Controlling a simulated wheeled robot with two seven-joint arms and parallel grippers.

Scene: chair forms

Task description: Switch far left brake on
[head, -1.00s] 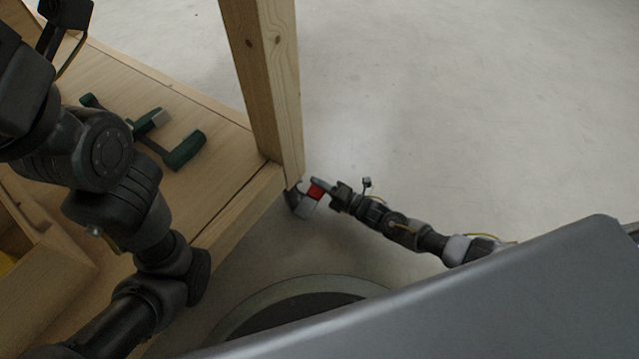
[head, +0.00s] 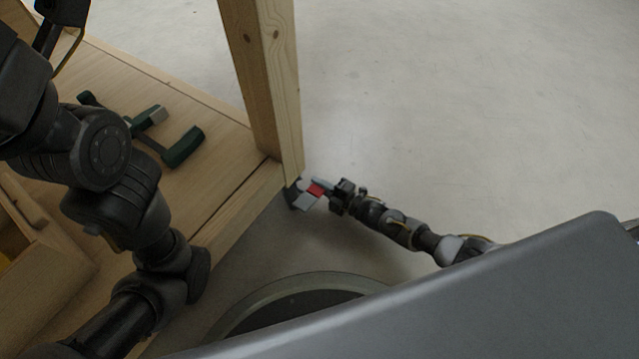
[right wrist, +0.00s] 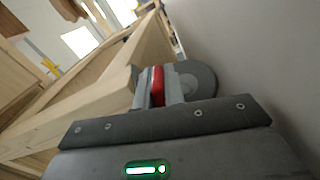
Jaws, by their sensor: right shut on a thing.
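The far left brake (head: 316,190) is a small red lever on a caster wheel (head: 294,196) at the foot of the wooden post. In the right wrist view the red brake (right wrist: 157,86) sits between the two grey fingers, with the round grey caster wheel (right wrist: 198,78) just right of them. My right gripper (head: 318,186) is shut on the brake; its fingers also show in the right wrist view (right wrist: 158,90). Whether the brake is pressed down I cannot tell. My left arm crosses the left of the head view, its gripper out of frame.
The wooden post (head: 265,85) stands directly beside the caster. Green-handled clamps (head: 182,147) lie on the wooden cart top (head: 215,122). Bare grey floor (head: 450,110) lies open to the right and behind.

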